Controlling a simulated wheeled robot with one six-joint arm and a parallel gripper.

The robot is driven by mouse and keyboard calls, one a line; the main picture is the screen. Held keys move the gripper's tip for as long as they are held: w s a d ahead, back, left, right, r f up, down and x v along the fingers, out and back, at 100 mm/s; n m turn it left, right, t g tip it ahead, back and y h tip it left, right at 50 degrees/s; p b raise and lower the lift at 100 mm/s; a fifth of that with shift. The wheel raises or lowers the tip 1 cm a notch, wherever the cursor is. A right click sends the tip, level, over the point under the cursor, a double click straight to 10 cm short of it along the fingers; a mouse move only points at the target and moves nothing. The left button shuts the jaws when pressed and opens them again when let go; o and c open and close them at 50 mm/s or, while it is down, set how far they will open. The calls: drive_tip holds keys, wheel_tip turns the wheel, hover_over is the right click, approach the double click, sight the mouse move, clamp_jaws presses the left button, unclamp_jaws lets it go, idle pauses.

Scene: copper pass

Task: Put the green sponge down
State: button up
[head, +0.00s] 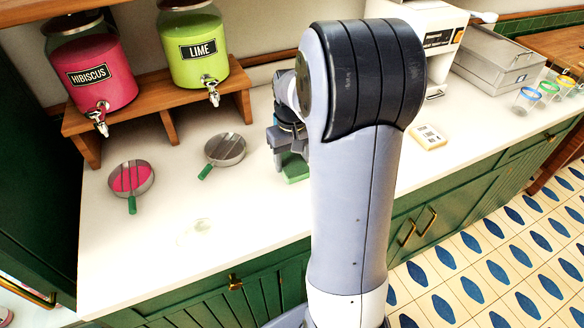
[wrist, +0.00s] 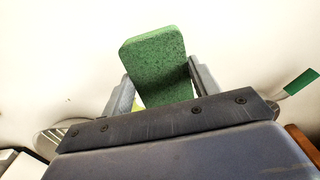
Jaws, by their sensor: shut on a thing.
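The green sponge (wrist: 158,65) is a rounded block held between the two fingers of my gripper (wrist: 160,85) in the wrist view. In the head view the sponge (head: 293,167) shows just below my gripper (head: 288,147), close over the white counter (head: 250,210). I cannot tell whether its lower end touches the counter. My arm hides part of the gripper and the area to its right.
A wooden stand (head: 160,105) holds the hibiscus (head: 95,72) and lime (head: 195,50) dispensers. A pale spill (head: 196,233) lies near the front.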

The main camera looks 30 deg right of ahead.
sight(292, 162)
drive_tip(key=shift+f, duration=1.75)
drive_tip(key=shift+f, duration=0.1)
drive_tip(key=o, duration=1)
wheel_tip(292, 162, up, 12)
drive_tip(key=shift+r, duration=0.15)
